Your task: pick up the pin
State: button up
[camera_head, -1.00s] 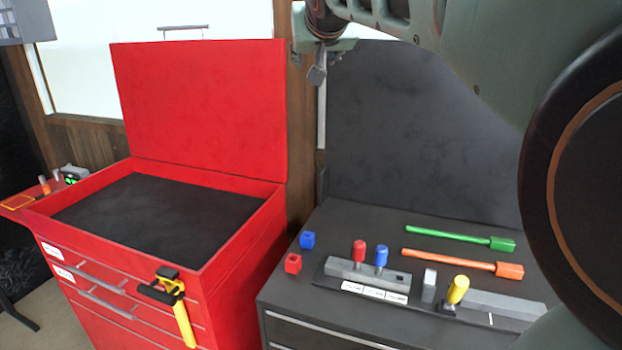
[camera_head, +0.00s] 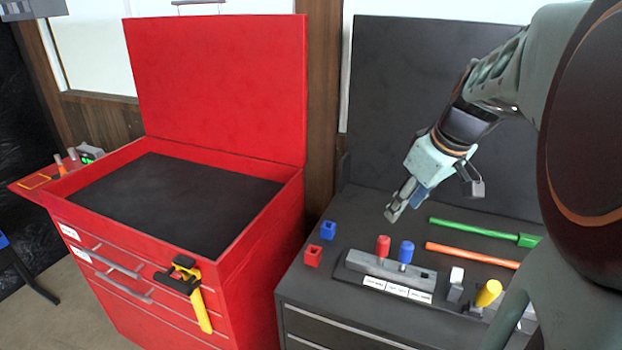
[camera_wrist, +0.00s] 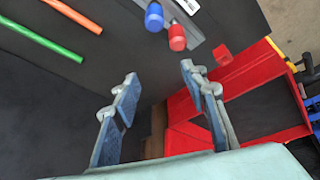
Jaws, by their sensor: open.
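No single thing is plainly marked as the pin. A red-capped pin (camera_head: 382,247) and a blue-capped pin (camera_head: 406,251) stand upright in a grey block (camera_head: 362,261) on the dark cabinet top. They also show in the wrist view, red (camera_wrist: 177,37) and blue (camera_wrist: 154,17), beyond the fingertips. A tilted yellow-capped piece (camera_head: 488,293) is to their right. My gripper (camera_head: 400,205) is in the air above and behind the block, pointing down and left. In the wrist view my gripper (camera_wrist: 160,80) has its fingers wide apart with nothing between them.
A green bar (camera_head: 470,230) and an orange bar (camera_head: 470,255) lie right of the block. Blue (camera_head: 328,230) and red (camera_head: 313,256) cubes are left of it. The open red cart (camera_head: 250,235) stands left, with a yellow-and-black tool (camera_head: 190,285) on its front.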

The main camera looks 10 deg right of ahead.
aim_at(382, 250)
jog(key=shift+n+g+y, duration=0.4)
jog(key=shift+n+y, duration=0.1)
jog(key=shift+y, duration=0.2)
jog(key=a+f, duration=0.1)
jog(key=f, duration=0.3)
jog(key=a+f, duration=0.1)
jog(key=f, duration=0.3)
jog(key=a+f+p, duration=0.1)
jog(key=f, duration=0.3)
jog(key=shift+w+f, duration=0.35)
grip_shut()
